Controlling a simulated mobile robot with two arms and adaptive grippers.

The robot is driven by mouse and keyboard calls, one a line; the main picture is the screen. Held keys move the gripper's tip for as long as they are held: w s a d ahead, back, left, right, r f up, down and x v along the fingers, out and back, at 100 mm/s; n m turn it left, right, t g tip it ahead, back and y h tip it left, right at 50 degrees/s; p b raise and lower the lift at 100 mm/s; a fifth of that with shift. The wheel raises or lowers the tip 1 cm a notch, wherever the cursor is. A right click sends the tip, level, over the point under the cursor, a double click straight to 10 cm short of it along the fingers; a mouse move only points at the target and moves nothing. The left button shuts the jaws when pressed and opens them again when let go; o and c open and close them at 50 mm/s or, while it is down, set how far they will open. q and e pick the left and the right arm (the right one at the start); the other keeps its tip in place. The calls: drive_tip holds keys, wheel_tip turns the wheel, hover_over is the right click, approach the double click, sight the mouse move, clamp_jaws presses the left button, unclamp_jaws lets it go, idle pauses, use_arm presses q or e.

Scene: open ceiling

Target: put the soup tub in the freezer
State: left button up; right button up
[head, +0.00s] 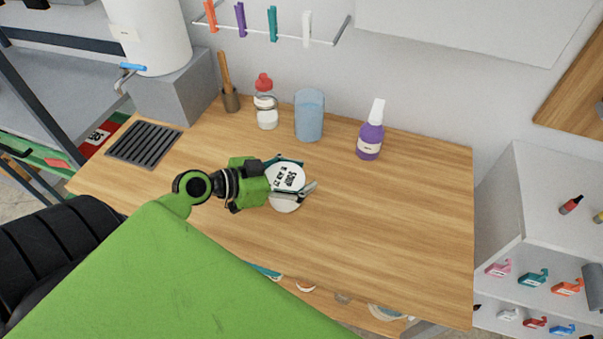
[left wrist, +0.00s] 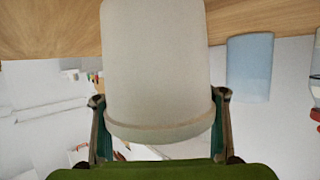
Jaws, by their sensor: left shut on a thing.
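The soup tub (head: 286,178) is white, with dark lettering on a pale face, over the middle-left of the wooden counter (head: 400,230). My left gripper (head: 304,175) is shut on the soup tub, with one finger on each side of it. In the left wrist view the pale tub (left wrist: 155,65) fills the middle between the two fingers. I cannot tell whether the tub touches the counter. I cannot make out a freezer in these views. My right gripper is not in view.
Along the counter's back stand a shaker with a red lid (head: 266,103), a blue cup (head: 309,117) and a purple spray bottle (head: 371,132). A dark grate (head: 144,144) is at the left. White shelves (head: 520,235) with small items stand right. The counter's right half is clear.

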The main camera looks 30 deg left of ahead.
use_arm(q)
drive_tip(key=shift+f, duration=0.1)
drive_tip(key=o, duration=1.7)
